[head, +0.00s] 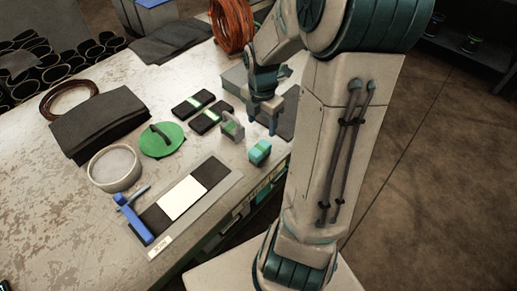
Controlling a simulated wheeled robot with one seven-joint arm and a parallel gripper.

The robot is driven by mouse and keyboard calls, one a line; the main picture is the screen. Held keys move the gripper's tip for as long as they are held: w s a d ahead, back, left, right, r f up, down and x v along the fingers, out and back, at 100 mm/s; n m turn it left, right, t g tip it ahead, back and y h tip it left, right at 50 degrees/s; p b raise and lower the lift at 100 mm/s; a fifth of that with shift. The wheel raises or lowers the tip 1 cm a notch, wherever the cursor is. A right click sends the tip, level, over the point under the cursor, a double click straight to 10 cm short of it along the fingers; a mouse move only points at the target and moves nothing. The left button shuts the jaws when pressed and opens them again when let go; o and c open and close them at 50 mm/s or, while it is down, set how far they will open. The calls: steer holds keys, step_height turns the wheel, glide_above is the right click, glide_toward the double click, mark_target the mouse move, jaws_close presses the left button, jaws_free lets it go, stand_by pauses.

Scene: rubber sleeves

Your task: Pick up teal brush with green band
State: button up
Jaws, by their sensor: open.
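A small teal block with a green band, which looks like the teal brush (260,151), lies on the worn pale table near its right edge. A grey piece with a handle and a green patch (231,128) stands just behind and left of it. My gripper (262,122) is open, with its two teal-blue fingers pointing down behind the teal brush and to the right of the grey piece. The gripper looks empty and apart from the brush. Its exact height above the table is hard to tell.
Two dark blocks with green stripes (194,104) lie left of the gripper. A round green lid (163,140), a pale bowl (115,168), a blue tool (133,217) and a grey board with black and white panels (211,172) lie further left and nearer. An orange coil (231,24) stands behind.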

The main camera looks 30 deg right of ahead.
mark_target(260, 148)
step_height(260, 148, down, 8)
steer(key=shift+f+b, duration=0.1)
steer(key=shift+b, duration=0.6)
steer(key=shift+a+f+b, duration=0.15)
steer(key=shift+f+b, duration=0.1)
steer(key=shift+f, duration=1.15)
steer(key=shift+a+f+b, duration=0.15)
steer(key=shift+f+b, duration=0.05)
steer(key=shift+f, duration=1.15)
steer(key=c, duration=1.1)
steer(key=shift+r, duration=0.1)
